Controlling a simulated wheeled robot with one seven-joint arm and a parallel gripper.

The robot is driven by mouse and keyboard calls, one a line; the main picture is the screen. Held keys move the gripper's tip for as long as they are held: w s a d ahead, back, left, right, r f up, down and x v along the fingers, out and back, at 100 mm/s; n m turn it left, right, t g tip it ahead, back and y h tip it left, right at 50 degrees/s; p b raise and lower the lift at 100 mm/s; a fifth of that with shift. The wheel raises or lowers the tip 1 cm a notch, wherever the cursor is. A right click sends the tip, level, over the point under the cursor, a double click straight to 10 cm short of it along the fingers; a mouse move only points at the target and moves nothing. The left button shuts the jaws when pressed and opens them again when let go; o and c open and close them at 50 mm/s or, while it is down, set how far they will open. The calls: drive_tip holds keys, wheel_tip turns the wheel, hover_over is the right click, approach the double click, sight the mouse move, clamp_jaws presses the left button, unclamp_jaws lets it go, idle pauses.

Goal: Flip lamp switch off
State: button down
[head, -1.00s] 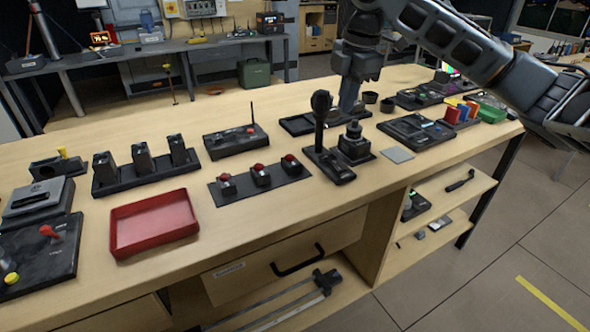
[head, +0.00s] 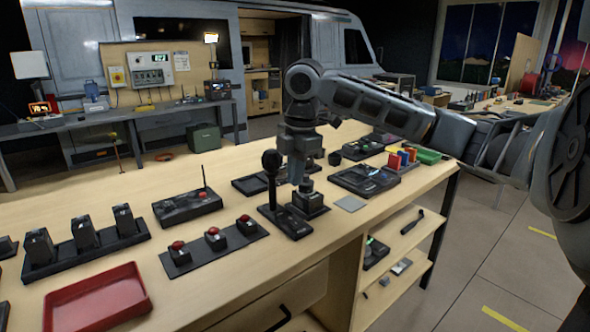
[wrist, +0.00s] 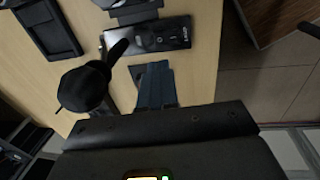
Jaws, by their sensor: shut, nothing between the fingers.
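My gripper (head: 297,182) points down over the wooden workbench, behind a black upright stick with a round knob (head: 271,160) and near a black device (head: 309,201). In the wrist view my gripper's blue-grey fingers (wrist: 155,82) are together and hold nothing. The black knob (wrist: 83,88) is to their left there, and a flat black panel with small controls (wrist: 150,36) lies beyond the fingertips. A lit lamp (head: 210,39) stands at the back bench. A yellow wall switch box (head: 117,77) is on the board behind; I cannot tell which control is the lamp switch.
The workbench (head: 217,279) carries a red tray (head: 97,299), a row of red buttons (head: 214,238), a radio-like box with an antenna (head: 187,206) and coloured blocks (head: 402,158). The floor (head: 480,255) to the right is clear.

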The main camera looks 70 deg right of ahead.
sight(291, 218)
drive_tip(key=f, duration=0.6)
drive_tip(key=w+f, duration=0.1)
drive_tip(key=f, duration=0.3)
drive_tip(key=shift+w+d, duration=0.1)
drive_tip(key=shift+d, duration=0.25)
drive_tip(key=shift+w+f, duration=0.1)
drive_tip(key=shift+f, duration=0.2)
